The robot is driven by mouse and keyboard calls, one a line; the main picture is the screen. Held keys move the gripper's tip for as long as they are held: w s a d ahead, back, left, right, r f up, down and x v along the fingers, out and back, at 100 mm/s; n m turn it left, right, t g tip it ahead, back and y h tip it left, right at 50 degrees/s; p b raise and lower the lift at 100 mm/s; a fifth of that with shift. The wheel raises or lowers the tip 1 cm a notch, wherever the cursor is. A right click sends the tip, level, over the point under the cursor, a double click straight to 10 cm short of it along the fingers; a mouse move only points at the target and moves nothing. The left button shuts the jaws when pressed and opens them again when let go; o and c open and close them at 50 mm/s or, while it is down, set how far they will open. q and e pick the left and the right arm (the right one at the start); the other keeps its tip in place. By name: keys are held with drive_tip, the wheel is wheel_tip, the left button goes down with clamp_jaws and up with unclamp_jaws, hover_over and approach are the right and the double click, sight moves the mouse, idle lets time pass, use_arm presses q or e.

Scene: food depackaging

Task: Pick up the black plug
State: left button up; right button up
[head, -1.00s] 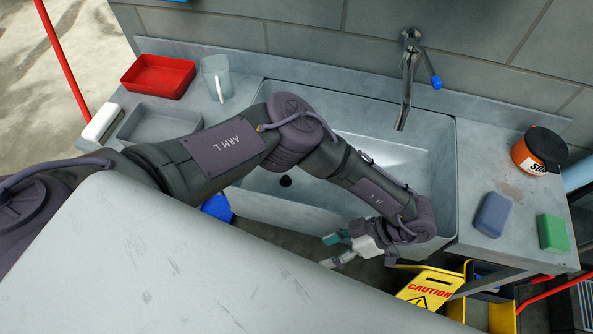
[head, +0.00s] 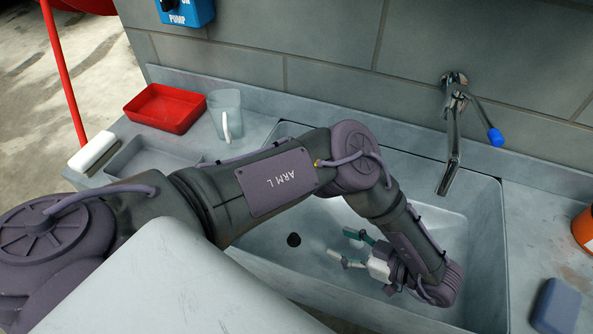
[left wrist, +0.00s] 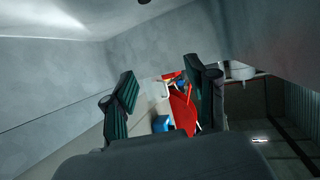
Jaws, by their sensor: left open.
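A small black round spot (head: 293,240) lies on the floor of the grey sink (head: 474,250); I cannot tell whether it is the black plug or the open drain. My left gripper (head: 342,245) is over the sink basin, to the right of the spot, its fingers pointing left. In the left wrist view its two dark green finger pads (left wrist: 120,105) stand apart with nothing between them. A dark thing (left wrist: 145,2) is cut off at the top edge there. My right gripper is not in view.
A chrome tap (head: 453,140) with a blue-tipped lever stands behind the sink. A red tray (head: 166,108), clear jug (head: 226,115) and white block (head: 92,151) are on the left counter. A blue-grey sponge (head: 556,306) and orange tub (head: 584,228) are at right.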

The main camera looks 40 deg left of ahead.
use_arm(q)
drive_tip(key=f+b, duration=0.2)
drive_tip(key=f, duration=0.1)
drive_tip(key=f+b, duration=0.3)
drive_tip(key=w+f+b, duration=0.1)
drive_tip(key=f+b, duration=0.1)
drive_tip(key=f, duration=0.1)
drive_tip(key=shift+f+b, duration=0.2)
drive_tip(key=shift+b, duration=0.1)
drive_tip(key=shift+a+f, duration=0.1)
drive_tip(key=shift+a, duration=0.2)
drive_tip(key=p, duration=0.1)
approach(295, 237)
drive_tip(key=x, duration=0.3)
drive_tip(key=shift+w+f, duration=0.1)
drive_tip(key=shift+f, duration=0.2)
drive_tip(key=x, duration=0.3)
drive_tip(key=p+x, duration=0.1)
drive_tip(key=shift+a+r, duration=0.15)
drive_tip(key=shift+a, duration=0.65)
drive_tip(key=shift+d, duration=0.1)
drive_tip(key=shift+c, duration=0.3)
clamp_jaws()
